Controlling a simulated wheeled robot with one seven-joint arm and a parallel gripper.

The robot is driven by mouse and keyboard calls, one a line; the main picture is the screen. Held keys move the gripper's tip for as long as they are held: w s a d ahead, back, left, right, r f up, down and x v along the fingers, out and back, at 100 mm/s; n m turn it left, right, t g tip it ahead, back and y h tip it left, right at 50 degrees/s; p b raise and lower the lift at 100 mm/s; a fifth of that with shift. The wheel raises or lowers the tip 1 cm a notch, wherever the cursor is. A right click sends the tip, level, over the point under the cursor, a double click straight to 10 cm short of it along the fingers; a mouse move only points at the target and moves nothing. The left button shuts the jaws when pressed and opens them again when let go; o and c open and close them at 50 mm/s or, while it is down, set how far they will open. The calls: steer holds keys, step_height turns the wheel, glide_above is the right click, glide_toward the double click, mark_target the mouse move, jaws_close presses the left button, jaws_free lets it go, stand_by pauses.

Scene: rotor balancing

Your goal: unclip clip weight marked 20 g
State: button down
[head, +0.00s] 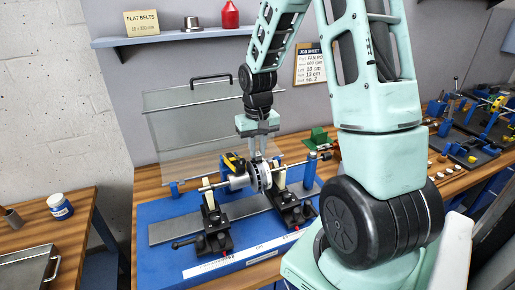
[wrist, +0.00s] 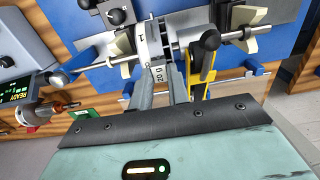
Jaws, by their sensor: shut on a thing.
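The clip weight marked 20 g (wrist: 159,73) sits at the rim of the pale rotor disc (wrist: 152,38) in the wrist view. My gripper (wrist: 160,84) is shut on this weight, one finger on each side. In the head view my gripper (head: 257,155) reaches straight down to the top of the rotor (head: 262,178), and the weight is too small to make out there. The rotor's shaft lies level across two black supports (head: 214,228) on the blue balancing stand (head: 165,262).
A yellow and black part (head: 233,162) stands close beside the rotor; its yellow bracket (wrist: 205,78) is near my fingers in the wrist view. A clear guard (head: 180,125) rises behind. A readout box showing READY (wrist: 22,85) is nearby. Small parts lie along the bench to the right.

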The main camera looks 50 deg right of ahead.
steer(key=shift+r+p, duration=2.3)
steer(key=shift+r, duration=0.5)
steer(key=shift+f, duration=0.1)
